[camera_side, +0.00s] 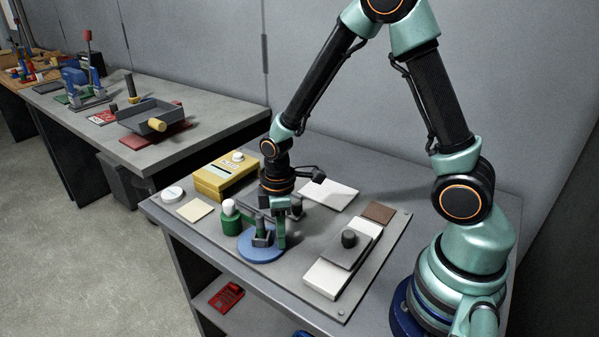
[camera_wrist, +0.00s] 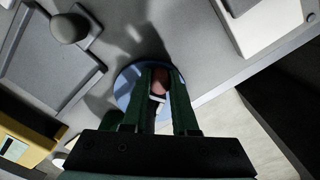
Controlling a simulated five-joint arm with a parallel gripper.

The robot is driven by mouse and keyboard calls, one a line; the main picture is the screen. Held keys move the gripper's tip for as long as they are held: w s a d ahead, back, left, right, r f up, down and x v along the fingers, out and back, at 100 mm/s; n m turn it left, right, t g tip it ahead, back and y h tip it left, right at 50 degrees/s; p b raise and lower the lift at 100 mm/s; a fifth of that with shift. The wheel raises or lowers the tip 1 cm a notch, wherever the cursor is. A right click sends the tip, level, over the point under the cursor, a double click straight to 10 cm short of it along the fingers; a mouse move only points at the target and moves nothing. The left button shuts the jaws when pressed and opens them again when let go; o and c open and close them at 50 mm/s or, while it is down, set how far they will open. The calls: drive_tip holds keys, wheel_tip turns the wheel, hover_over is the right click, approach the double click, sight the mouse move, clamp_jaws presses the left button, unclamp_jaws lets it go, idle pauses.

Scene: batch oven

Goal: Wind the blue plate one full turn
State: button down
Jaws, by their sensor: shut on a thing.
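The blue plate (camera_side: 258,254) is a round disc lying flat at the front of the grey board. In the wrist view the blue plate (camera_wrist: 123,88) shows around and beyond my fingers. My gripper (camera_side: 266,238) points down over the plate, with its green fingers close to the disc. In the wrist view my gripper (camera_wrist: 161,76) has its two fingers on either side of a small reddish-brown part (camera_wrist: 160,83) standing on the plate. My gripper is shut on this part. The fingers hide most of it, and its full shape cannot be told.
A green cylinder with a white top (camera_side: 230,220) stands close left of my gripper. A yellow box (camera_side: 222,180) is behind it. A white block (camera_side: 325,279) with a black-knobbed grey slide lies right. A white panel (camera_side: 338,196) and brown tile (camera_side: 378,212) lie behind.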

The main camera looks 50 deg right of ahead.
drive_tip(key=shift+s+a+m, duration=0.15)
drive_tip(key=shift+a+m, duration=0.15)
drive_tip(key=shift+m, duration=0.55)
drive_tip(key=shift+s+a+m, duration=0.1)
drive_tip(key=shift+a+m, duration=0.2)
drive_tip(key=shift+m, duration=0.55)
drive_tip(key=shift+a+m, duration=0.25)
drive_tip(key=shift+m, duration=0.45)
drive_tip(key=shift+a+m, duration=0.25)
drive_tip(key=shift+m, duration=0.45)
drive_tip(key=shift+a+r+m, duration=0.1)
drive_tip(key=shift+a+m, duration=0.05)
drive_tip(key=shift+m, duration=0.25)
drive_tip(key=c, duration=0.7)
unclamp_jaws()
wheel_tip(320, 180, up, 12)
